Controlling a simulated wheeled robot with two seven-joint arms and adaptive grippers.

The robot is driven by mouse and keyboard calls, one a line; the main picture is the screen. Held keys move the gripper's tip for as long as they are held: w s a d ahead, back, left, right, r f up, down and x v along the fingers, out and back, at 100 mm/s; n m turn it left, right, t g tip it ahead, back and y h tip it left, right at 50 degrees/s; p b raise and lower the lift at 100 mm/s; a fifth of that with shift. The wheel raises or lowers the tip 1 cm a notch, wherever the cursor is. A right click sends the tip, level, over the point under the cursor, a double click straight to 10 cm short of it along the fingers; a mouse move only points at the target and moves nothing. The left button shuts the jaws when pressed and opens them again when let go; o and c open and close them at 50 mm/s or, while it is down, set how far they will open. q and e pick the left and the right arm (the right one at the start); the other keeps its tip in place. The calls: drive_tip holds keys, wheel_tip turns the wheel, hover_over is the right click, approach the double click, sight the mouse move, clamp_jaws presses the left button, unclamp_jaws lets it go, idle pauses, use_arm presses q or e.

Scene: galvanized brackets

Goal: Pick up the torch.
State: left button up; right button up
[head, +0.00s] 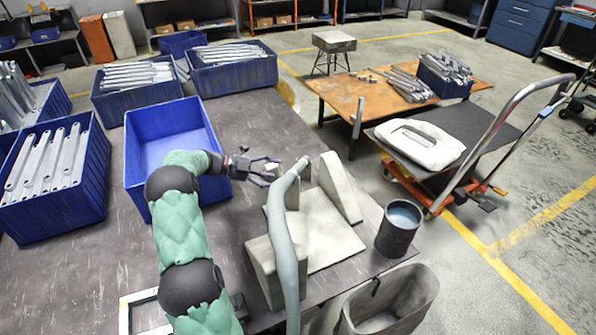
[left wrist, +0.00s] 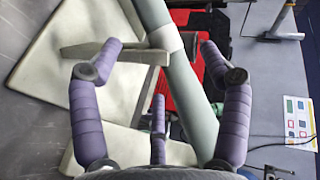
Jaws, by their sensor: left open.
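No torch shows clearly as a separate object. The likeliest match is a long grey-green tube (head: 286,235) with a pale collared tip, rising from the bottom edge over a pale fixture (head: 325,230). I cannot tell whether it is the torch or a hose. My left gripper (head: 268,170) is open, just left of the tube's tip, above the dark table. In the left wrist view the tube (left wrist: 182,80) runs between the spread purple fingers of my left gripper (left wrist: 160,55), and contact cannot be told. My right gripper is out of view.
An empty blue bin (head: 165,150) stands left of my gripper, among blue bins of galvanized brackets (head: 60,175). A dark bucket (head: 398,229) stands at the table's right edge and a grey bin (head: 388,300) at the front right. A trolley (head: 470,130) stands beyond.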

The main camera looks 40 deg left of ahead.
sight(285, 177)
use_arm(q)
drive_tip(key=b+x, duration=0.2)
drive_tip(key=x, duration=0.3)
drive_tip(key=shift+f+b, duration=0.2)
drive_tip(key=shift+b, duration=0.15)
drive_tip(key=shift+r, duration=0.1)
drive_tip(key=c, duration=1.3)
